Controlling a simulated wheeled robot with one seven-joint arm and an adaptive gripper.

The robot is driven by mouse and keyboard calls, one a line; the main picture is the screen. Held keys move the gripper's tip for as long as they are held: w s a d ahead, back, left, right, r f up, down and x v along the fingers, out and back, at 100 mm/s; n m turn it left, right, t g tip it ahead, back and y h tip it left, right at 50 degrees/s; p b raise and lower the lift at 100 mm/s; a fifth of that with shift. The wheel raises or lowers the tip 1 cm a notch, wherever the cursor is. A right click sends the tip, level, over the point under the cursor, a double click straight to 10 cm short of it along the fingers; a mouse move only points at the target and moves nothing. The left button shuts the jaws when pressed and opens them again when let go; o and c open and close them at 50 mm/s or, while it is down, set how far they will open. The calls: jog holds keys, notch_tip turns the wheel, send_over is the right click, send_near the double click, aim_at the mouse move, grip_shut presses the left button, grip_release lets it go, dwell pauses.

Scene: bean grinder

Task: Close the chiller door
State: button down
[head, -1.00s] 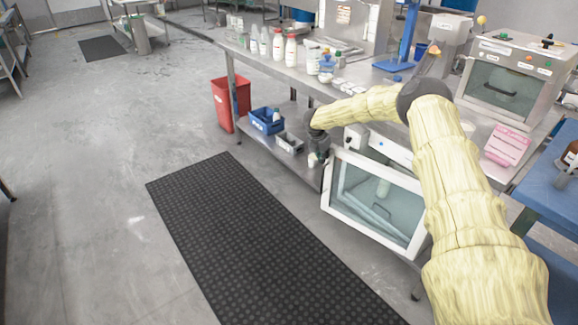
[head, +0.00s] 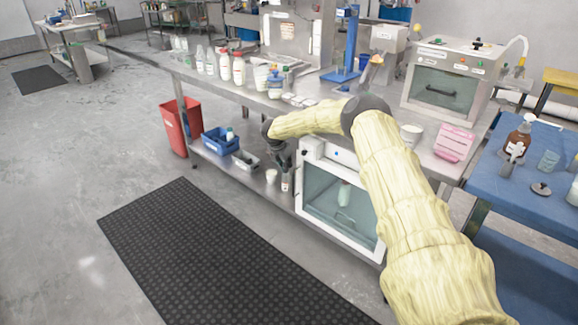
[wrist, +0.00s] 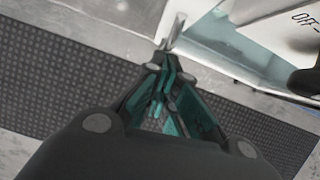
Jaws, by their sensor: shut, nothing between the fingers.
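The chiller is a white box on the lower shelf of the steel bench. A pale bottle (head: 344,193) shows through the glass. My gripper (head: 286,170) is shut and empty, pointing down just left of the door's left edge. In the wrist view my gripper (wrist: 165,75) has its fingertips close to the white and glassy chiller front (wrist: 205,38); contact is unclear.
A blue bin (head: 220,142), a small grey tray (head: 245,160) and a white cup (head: 271,176) stand on the lower shelf, left of the chiller. A red bin (head: 180,127) stands at the bench's end. The black mat (head: 220,260) and floor ahead are clear. A blue table (head: 530,200) stands right.

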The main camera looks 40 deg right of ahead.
jog(key=s+a+r, duration=0.1)
jog(key=a+r, duration=0.6)
jog(key=r, duration=0.2)
jog(key=shift+s+a+r+p, duration=0.15)
jog(key=shift+s+r+p, duration=0.05)
jog(key=shift+p, duration=0.25)
